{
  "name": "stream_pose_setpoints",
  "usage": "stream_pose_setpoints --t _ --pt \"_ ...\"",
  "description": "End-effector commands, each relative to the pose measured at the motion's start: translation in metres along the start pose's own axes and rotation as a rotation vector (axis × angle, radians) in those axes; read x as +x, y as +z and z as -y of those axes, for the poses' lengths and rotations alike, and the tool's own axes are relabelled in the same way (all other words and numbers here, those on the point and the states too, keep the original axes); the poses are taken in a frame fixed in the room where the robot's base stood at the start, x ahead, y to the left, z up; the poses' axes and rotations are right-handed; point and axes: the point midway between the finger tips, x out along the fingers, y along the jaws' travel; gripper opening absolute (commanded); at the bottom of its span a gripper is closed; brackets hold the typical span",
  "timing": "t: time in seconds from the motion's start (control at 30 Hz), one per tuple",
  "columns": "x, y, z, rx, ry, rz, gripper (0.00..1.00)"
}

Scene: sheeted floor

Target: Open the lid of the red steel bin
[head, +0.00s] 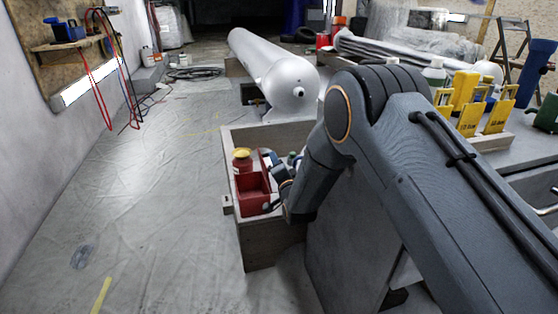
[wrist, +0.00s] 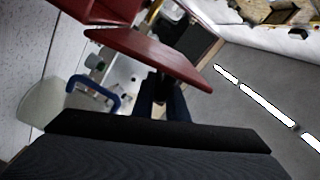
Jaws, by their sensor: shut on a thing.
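The red steel bin (head: 252,196) sits in a wooden-sided box in the head view; part of it also shows at the top of the wrist view (wrist: 108,10). Its red lid (wrist: 150,56) is a flat panel, tilted up and standing away from the bin's body. My gripper (wrist: 163,88) is shut on the lid's edge, its dark fingers reaching the panel from below in the wrist view. In the head view my gripper (head: 280,182) is at the bin's right side, and my arm and wrist hide its fingertips and much of the lid.
A red container with a yellow cap (head: 242,159) stands behind the bin. The box wall (head: 262,246) is close around them. A white tank (head: 275,75) lies beyond. Yellow holders (head: 467,100) stand on the bench at right. The sheeted floor (head: 150,190) at left is mostly clear.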

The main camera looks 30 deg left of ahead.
Motion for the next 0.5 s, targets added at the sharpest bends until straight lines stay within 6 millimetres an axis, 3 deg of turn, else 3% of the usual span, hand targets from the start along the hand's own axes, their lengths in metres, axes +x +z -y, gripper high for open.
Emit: stream_pose_setpoints --t 0.33,0.37,0.4,0.43,0.5 --pt "-0.002 0.0013 -0.0059 -0.002 0.009 0.003 0.0" --pt "-0.002 0.0013 -0.006 -0.002 0.009 0.003 0.18" --pt "-0.002 0.0014 -0.0059 -0.002 0.009 0.003 0.25" --pt "-0.002 0.0013 -0.0056 -0.002 0.009 0.003 0.3" --pt "-0.0017 0.0013 -0.0046 -0.002 0.007 0.002 0.3"
